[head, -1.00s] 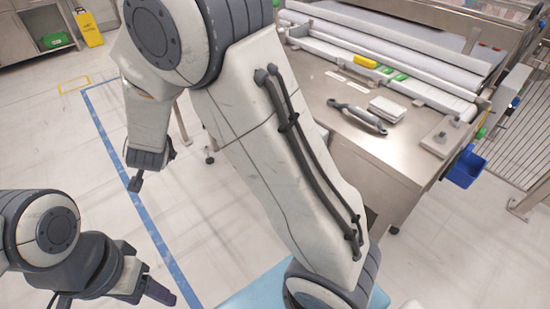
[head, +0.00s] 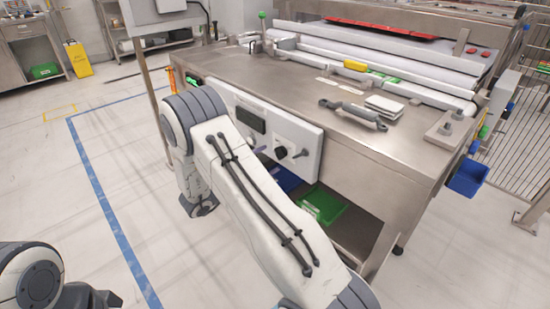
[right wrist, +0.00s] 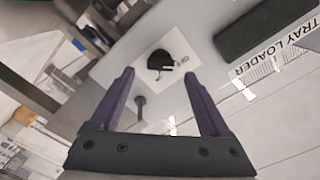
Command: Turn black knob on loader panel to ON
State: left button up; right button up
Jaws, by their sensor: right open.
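The black knob (head: 281,153) is on the white loader panel (head: 309,138) on the front of the steel cabinet. In the right wrist view the knob (right wrist: 158,59) sits on a pale square plate, framed between the tips of my open right gripper (right wrist: 159,74). The jaws are empty, and I see no contact with the knob. The panel there (right wrist: 215,85) carries the words TRAY LOADER. I cannot read the knob's setting. In the head view my right arm hides most of that gripper. Only part of my left arm shows at bottom left, without its fingers.
A dark display (head: 250,119) and a small grey lever (head: 301,154) are on the panel near the knob. A green tray (head: 323,204) is on the shelf below. A grey-handled tool (head: 353,113) lies on the cabinet top.

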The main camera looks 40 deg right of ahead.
aim_at(277, 155)
jog(key=shift+w+d, duration=0.15)
jog(key=shift+d, duration=0.95)
jog(key=shift+w+d, duration=0.1)
jog(key=shift+d, duration=0.95)
grip_shut()
